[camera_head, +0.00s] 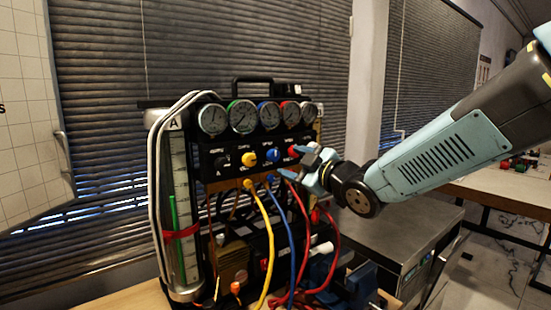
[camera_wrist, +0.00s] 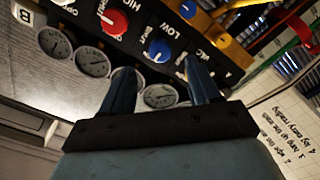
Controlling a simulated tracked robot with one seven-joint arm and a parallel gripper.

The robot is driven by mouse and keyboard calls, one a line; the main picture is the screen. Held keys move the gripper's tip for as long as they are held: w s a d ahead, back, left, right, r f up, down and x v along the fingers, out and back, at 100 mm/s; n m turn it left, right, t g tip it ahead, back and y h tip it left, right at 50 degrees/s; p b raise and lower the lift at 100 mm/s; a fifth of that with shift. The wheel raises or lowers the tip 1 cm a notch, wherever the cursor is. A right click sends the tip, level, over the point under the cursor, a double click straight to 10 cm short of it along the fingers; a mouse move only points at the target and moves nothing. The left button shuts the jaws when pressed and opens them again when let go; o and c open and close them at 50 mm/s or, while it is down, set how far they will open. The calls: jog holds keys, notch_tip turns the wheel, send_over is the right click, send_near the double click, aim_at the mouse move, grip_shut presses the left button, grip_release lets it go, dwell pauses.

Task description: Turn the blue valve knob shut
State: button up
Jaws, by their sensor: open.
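The blue valve knob (camera_head: 272,155) sits on the front of the black gauge panel, between a yellow knob (camera_head: 249,159) and a red knob (camera_head: 293,150). In the wrist view the blue knob (camera_wrist: 159,50) shows between and just beyond my fingertips, with no visible contact. My gripper (camera_head: 291,162) is in front of the panel's right side, coming from the right. Its two blue fingers are spread and empty, and they also show in the wrist view (camera_wrist: 161,66). The red knob (camera_wrist: 115,22) lies up and left of the blue one there.
A row of several round gauges (camera_head: 242,117) tops the panel. Yellow (camera_head: 264,237), blue (camera_head: 286,230) and red (camera_head: 333,250) hoses hang below the knobs. A black knob (camera_head: 221,160) is at the left. A metal cabinet (camera_head: 405,235) stands at the right.

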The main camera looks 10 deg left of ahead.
aim_at(276, 156)
jog(key=shift+x, duration=3.45)
jog(key=shift+c, duration=0.2)
